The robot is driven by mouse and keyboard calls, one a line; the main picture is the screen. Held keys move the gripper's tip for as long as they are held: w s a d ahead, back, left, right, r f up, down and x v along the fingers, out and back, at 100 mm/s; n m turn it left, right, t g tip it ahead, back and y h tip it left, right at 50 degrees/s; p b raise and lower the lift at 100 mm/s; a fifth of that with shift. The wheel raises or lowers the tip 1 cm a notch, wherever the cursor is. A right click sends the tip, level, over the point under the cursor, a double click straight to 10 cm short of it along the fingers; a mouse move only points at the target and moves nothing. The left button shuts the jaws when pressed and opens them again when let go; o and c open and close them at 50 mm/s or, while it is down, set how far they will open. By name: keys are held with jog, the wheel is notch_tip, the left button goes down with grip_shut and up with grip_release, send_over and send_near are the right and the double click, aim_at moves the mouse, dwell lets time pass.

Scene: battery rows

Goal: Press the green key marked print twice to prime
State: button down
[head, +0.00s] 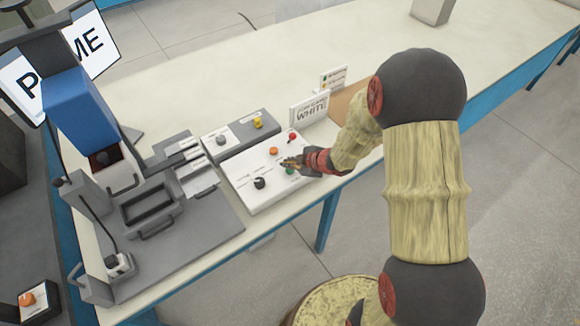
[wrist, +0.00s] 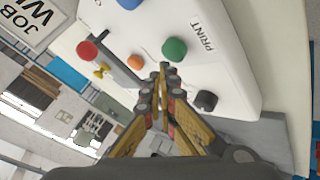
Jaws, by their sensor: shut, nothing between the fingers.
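The green key (wrist: 174,49) sits on a white control panel (wrist: 226,75), beside the word PRINT, in the wrist view. In the head view the green key (head: 290,170) is partly covered by my gripper. My gripper (wrist: 163,70) is shut and empty, its fingertips pointing at the panel just beside the green key in the picture. In the head view my gripper (head: 285,162) hangs over the right part of the panel. I cannot tell whether the fingertips touch anything.
The panel also carries an orange key (wrist: 135,62), a red knob (wrist: 87,50) and a black knob (wrist: 206,100). A grey machine with a blue block (head: 75,108) stands to the left.

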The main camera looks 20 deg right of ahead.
aim_at(289, 171)
dwell(0.3)
jog(key=shift+r+p, duration=2.35)
jog(key=shift+r, duration=0.2)
